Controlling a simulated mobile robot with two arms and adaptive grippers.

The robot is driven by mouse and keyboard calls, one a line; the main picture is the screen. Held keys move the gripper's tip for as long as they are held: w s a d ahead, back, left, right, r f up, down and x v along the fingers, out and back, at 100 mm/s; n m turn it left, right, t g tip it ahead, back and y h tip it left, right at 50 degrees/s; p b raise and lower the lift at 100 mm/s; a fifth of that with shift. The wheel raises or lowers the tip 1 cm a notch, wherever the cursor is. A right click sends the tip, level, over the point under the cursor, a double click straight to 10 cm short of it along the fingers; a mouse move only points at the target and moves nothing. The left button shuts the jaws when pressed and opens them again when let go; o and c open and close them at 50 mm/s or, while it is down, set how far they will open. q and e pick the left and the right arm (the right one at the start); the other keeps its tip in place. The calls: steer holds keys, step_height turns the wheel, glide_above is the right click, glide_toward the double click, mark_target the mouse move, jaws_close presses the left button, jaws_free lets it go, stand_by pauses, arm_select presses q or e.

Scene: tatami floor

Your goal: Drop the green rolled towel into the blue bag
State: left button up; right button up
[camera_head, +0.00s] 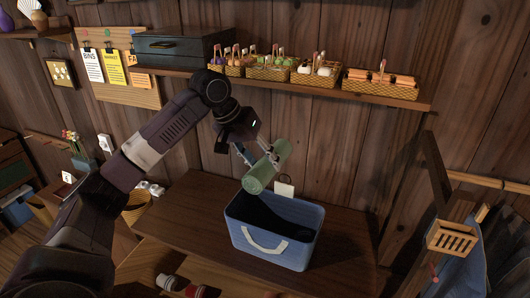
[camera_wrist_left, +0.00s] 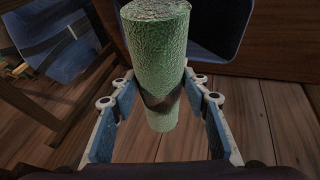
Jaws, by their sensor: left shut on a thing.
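The green rolled towel (camera_head: 266,168) is held in my left gripper (camera_head: 254,157) above the blue bag (camera_head: 272,246), over its back left part. In the left wrist view, the towel (camera_wrist_left: 156,50) stands between the two fingers of the left gripper (camera_wrist_left: 160,98), with a dark band around it. The bag has an open top, a dark inside and a pale handle on its front, and stands on a dark wooden table. The bag also shows partly at the top of the left wrist view (camera_wrist_left: 222,38), behind the towel. My right gripper is not in view.
A wall shelf (camera_head: 330,95) above the table holds several baskets and a dark box (camera_head: 182,46). A wooden rack (camera_head: 448,200) stands at the right. Red and white items (camera_head: 187,288) lie at the front left. The tabletop (camera_head: 345,240) right of the bag is clear.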

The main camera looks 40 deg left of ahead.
arm_select(q)
step_height(320, 180, down, 2)
steer(key=shift+w+f, duration=0.15)
steer(key=shift+f, duration=0.25)
steer(key=o, duration=1.3)
steer(key=shift+r, duration=0.25)
steer(key=v, duration=1.1)
steer(key=shift+s+r, duration=0.2)
steer(key=shift+s, duration=0.05)
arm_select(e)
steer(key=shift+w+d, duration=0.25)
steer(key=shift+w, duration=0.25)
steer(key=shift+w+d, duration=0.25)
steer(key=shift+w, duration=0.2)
